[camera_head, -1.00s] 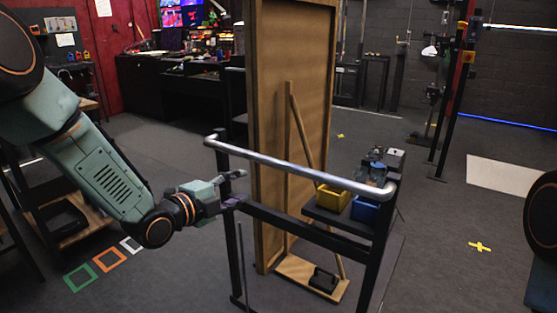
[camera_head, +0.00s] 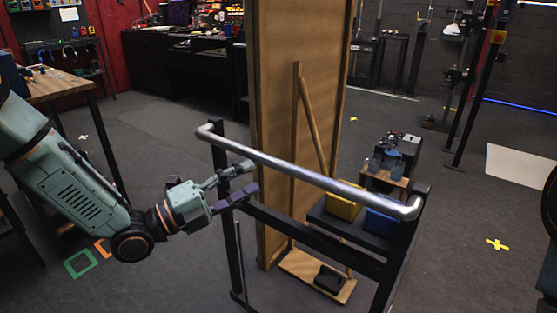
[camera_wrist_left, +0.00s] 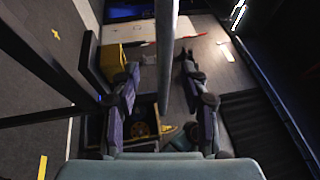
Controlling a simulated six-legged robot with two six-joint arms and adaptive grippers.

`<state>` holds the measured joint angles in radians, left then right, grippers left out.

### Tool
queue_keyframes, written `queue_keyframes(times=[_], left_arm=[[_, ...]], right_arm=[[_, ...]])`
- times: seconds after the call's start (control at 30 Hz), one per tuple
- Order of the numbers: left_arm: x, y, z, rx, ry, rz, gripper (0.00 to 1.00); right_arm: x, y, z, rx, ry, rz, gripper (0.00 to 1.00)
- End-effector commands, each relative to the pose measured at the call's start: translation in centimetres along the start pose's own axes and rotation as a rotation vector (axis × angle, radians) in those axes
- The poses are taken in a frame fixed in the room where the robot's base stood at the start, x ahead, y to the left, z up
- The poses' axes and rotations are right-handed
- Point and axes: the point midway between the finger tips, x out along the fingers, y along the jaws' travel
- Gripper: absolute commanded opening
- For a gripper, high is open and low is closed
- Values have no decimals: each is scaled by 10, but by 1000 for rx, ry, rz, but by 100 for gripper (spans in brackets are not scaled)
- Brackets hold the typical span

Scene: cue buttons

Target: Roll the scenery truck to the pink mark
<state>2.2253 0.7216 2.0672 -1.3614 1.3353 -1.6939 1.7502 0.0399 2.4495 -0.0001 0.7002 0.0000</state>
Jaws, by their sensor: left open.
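The scenery truck is a dark-framed cart with a silver push bar (camera_head: 310,172) across its near side and a tall wooden flat (camera_head: 288,120) standing upright on it. My left gripper (camera_head: 248,178) is open near the left end of the bar, just below it in the head view. In the left wrist view the bar (camera_wrist_left: 167,45) runs between the two open fingers (camera_wrist_left: 160,80). I cannot tell whether a finger touches it. My right gripper is out of view. I see no pink mark; part of the floor is hidden behind the truck.
The truck's shelf carries a yellow bin (camera_head: 343,200) and a blue bin (camera_head: 382,222). A yellow cross (camera_head: 497,244) lies on open floor at right. A workbench (camera_head: 50,88) stands at left.

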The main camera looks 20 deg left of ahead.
Motion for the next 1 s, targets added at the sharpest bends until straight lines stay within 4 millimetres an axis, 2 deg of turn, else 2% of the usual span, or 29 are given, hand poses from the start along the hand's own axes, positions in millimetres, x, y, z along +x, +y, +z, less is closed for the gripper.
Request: queue_keyframes(times=[0.27, 0.7, 1.0], left_arm=[[15, -1, -3, 17, 5, -6, 45], [64, -2, -1, 17, 2, -6, 45], [77, -2, 1, 14, -1, -7, 45]], right_arm=[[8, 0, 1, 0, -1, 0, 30], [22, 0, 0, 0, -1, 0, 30], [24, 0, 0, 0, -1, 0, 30]])
